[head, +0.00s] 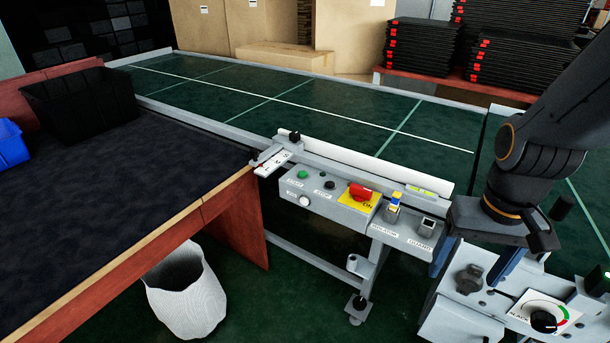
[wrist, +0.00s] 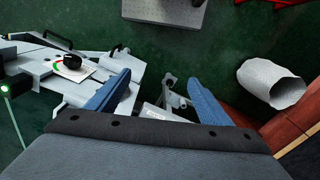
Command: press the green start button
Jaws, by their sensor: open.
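The green start button (head: 303,174) is a small round button on the upper left of the grey control panel (head: 325,207) at the conveyor's near side. A black button (head: 329,185) sits to its right and a white button (head: 304,201) below it. My gripper (head: 478,262) hangs to the right of the panel, well apart from the green button. Its two blue fingers are spread and empty; the wrist view shows them too (wrist: 158,88). I cannot make out the green button in the wrist view.
A dial box (head: 540,312) stands near my gripper. A dark-topped table (head: 110,185), black crate (head: 80,100) and white bin (head: 187,293) are left.

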